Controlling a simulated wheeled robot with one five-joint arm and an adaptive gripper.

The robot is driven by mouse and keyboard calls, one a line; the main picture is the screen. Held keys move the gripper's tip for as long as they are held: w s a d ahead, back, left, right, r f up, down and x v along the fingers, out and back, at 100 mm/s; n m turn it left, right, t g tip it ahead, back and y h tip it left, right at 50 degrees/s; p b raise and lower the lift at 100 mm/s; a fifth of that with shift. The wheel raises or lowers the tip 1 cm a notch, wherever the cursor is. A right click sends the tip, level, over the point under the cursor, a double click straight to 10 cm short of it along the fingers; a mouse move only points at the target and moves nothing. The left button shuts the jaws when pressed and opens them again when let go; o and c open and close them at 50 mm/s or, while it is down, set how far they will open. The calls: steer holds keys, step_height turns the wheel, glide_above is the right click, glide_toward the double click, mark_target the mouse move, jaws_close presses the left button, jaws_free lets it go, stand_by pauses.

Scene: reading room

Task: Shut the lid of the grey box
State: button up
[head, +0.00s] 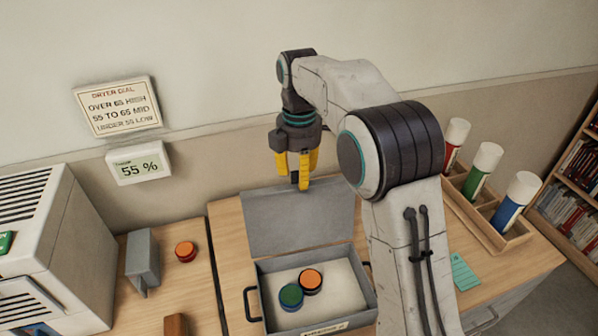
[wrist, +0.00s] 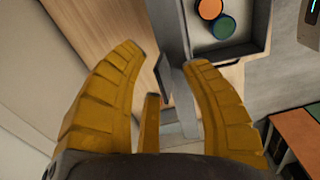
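The grey box (head: 318,325) stands on the wooden table with its lid (head: 290,222) open, raised at the back edge. A green-topped disc (head: 291,296) and an orange-topped disc (head: 311,280) lie inside. My gripper (head: 299,180) points down above the lid's upper edge, with its yellow fingers apart and nothing held between them. In the wrist view my gripper (wrist: 162,62) is spread wide. The lid shows there as a narrow grey strip (wrist: 174,35) beyond the fingertips, and the box's inside (wrist: 238,12) lies to the right. Whether a finger touches the lid, I cannot tell.
A white machine (head: 60,245) stands at the left, with a grey upright block (head: 142,260) and an orange-topped disc (head: 186,251) near it. A wooden rack (head: 500,236) with several coloured tubes is at the right. A wall runs behind the table.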

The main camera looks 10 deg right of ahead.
jaws_close()
stand_by(0.5)
